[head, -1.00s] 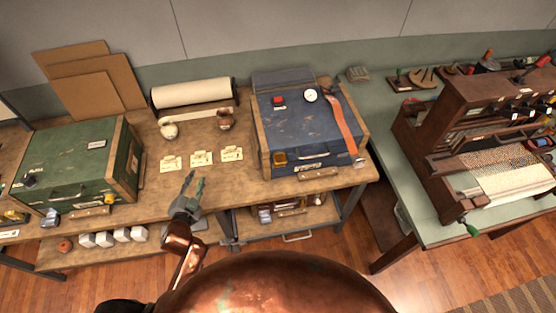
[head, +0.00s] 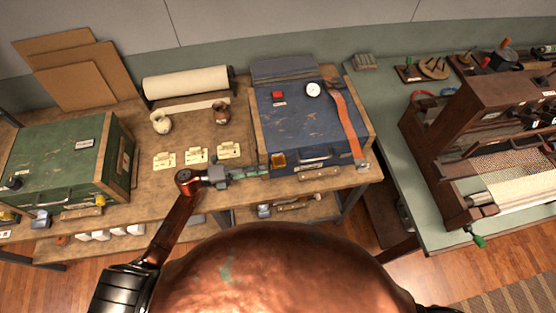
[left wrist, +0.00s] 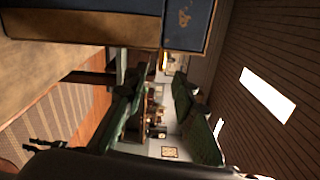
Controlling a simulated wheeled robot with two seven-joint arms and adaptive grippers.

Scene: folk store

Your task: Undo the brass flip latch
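A blue chest (head: 300,115) stands on the wooden workbench. A small brass latch (head: 278,160) sits at the left end of its front face, left of a metal handle. In the left wrist view the chest's corner (left wrist: 187,25) shows at the top, with a small yellowish brass piece (left wrist: 164,61) under its edge. My left gripper (head: 262,172) lies in front of the chest's left front corner, pointing right, its tips close to the latch; contact cannot be told. In the left wrist view its two green fingers (left wrist: 165,100) are spread with nothing between them. My right gripper is out of view.
A green chest (head: 65,155) stands at the left. Several cream cards (head: 197,156) and two small pots (head: 161,122) lie between the chests. A brown strap (head: 345,120) crosses the blue lid. A loom (head: 490,120) stands at the right. Space before the bench is free.

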